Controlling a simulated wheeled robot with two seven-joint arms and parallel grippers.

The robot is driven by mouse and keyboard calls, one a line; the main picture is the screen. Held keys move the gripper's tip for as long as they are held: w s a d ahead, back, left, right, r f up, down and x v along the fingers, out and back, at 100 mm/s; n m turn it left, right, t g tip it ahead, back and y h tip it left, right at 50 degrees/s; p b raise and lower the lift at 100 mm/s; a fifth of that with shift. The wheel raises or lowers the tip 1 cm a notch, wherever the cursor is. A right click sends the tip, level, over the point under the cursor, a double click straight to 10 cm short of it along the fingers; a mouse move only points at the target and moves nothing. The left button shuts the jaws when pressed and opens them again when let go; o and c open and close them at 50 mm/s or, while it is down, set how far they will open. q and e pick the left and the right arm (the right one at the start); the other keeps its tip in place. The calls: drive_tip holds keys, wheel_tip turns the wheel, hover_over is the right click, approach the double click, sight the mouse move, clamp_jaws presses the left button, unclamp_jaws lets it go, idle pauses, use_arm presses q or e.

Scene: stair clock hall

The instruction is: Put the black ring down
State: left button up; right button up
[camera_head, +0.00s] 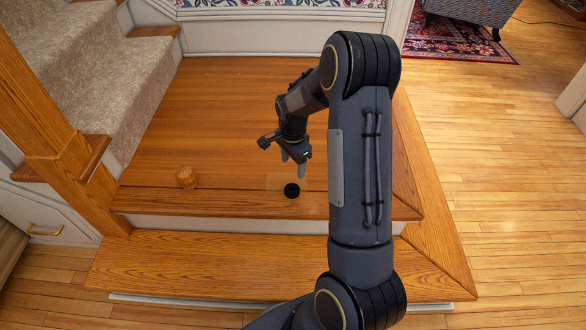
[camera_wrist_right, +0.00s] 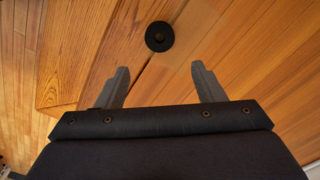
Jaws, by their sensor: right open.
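The black ring (camera_head: 291,190) lies flat on the wooden landing near its front edge. In the right wrist view the ring (camera_wrist_right: 159,36) sits beyond the fingertips, roughly midway between them and touching neither. My right gripper (camera_head: 293,164) is above and just behind the ring in the head view. Its two fingers are spread and empty in the right wrist view (camera_wrist_right: 159,68). My left gripper is not seen in either view.
A round wooden knob (camera_head: 186,177) stands on the landing (camera_head: 220,110) to the left of the ring. A lower wooden step (camera_head: 200,262) runs in front. Carpeted stairs (camera_head: 95,75) and a wooden post (camera_head: 50,140) are at left. Open floor (camera_head: 500,190) lies at right.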

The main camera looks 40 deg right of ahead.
drive_tip(key=s+a+r+n+t+y, duration=0.1)
drive_tip(key=s+a+r+n+t, duration=0.1)
drive_tip(key=s+a+r+n, duration=0.45)
drive_tip(key=s+a+r+n+t+y, duration=0.1)
drive_tip(key=s+a+r, duration=0.2)
drive_tip(key=r, duration=0.7)
drive_tip(key=s+a+r+n+t+y, duration=0.1)
drive_tip(key=s+a+r+n+t, duration=0.1)
drive_tip(key=s+a+n, duration=0.7)
drive_tip(key=s, duration=0.4)
drive_tip(key=shift+r+t+y, duration=0.3)
drive_tip(key=shift+r+y, duration=0.05)
drive_tip(key=shift+y, duration=0.05)
drive_tip(key=shift+r+n, duration=0.1)
drive_tip(key=shift+n, duration=0.15)
